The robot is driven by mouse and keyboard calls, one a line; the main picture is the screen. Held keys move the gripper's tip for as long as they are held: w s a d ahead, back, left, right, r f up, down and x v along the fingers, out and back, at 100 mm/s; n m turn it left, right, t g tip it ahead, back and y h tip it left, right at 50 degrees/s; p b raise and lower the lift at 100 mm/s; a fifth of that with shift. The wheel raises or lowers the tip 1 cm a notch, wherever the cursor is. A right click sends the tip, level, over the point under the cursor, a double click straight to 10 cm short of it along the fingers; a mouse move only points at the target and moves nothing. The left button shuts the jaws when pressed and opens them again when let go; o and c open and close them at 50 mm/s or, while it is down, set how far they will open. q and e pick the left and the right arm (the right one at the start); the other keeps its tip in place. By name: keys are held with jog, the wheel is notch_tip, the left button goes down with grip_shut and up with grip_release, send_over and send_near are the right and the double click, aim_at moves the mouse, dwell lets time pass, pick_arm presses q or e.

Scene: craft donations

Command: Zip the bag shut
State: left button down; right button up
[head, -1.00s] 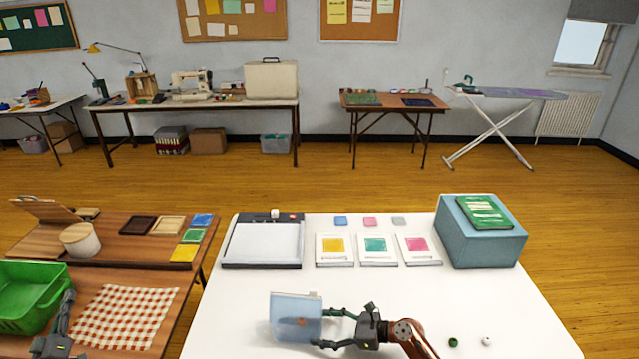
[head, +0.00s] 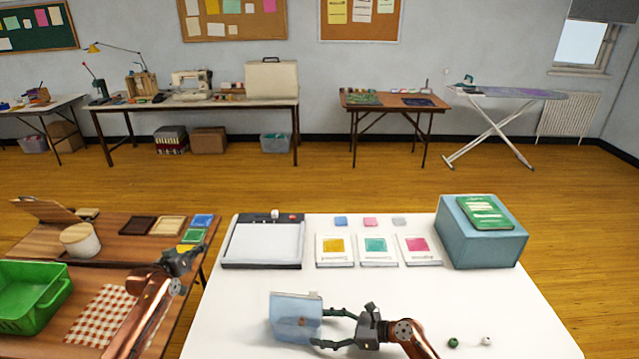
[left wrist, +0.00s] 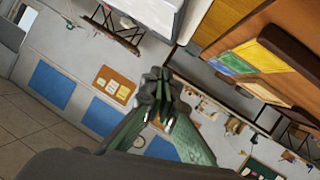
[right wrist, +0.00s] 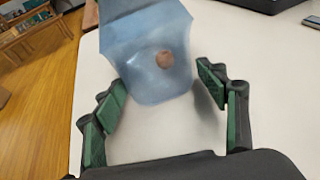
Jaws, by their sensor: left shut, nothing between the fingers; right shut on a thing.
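The clear bluish bag (head: 284,310) is above the white table near its front edge, with a round brown thing (right wrist: 165,59) showing in it. A small pale piece (head: 313,295) sits at its top edge; I cannot tell whether the zip is open. My right gripper (head: 333,328) is at the bag's right side, shut on it; the right wrist view shows the fingers on either side of the bag's near end. My left gripper (head: 198,254) is shut and empty, raised near the brown table's right edge, away from the bag. Its closed fingertips show in the left wrist view (left wrist: 160,80).
A scale-like tray (head: 263,242), three cards with coloured patches (head: 378,250) and a blue box (head: 483,240) stand behind the bag. A green bead (head: 453,342) and a white bead (head: 487,340) lie right. The brown table holds a green basket (head: 30,312) and checked cloth (head: 97,318).

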pick_arm(q)
jog(key=s+d+r+m+g+h, duration=0.1)
jog(key=s+d+r+m+g, duration=0.15)
jog(key=d, duration=0.55)
jog(key=s+d+r+m+g+h, duration=0.1)
jog(key=d+r+m+g, duration=0.1)
jog(key=d+m, duration=0.35)
jog(key=s+d+r+m+g+h, duration=0.1)
jog(key=s+d+r+g, duration=0.15)
jog(key=d, duration=0.75)
jog(key=s+d+r+m+g+y, duration=0.2)
jog(key=s+d+r+m+g, duration=0.1)
jog(key=s+d+m, duration=0.3)
jog(key=s+d+r+m+g+y, duration=0.1)
jog(key=s+d+r+m+g, duration=0.3)
jog(key=s, duration=0.5)
jog(key=x, duration=0.7)
jog(key=shift+w+f, duration=0.15)
jog(key=shift+f, duration=0.25)
jog(key=shift+f, duration=0.15)
jog(key=shift+d, duration=0.25)
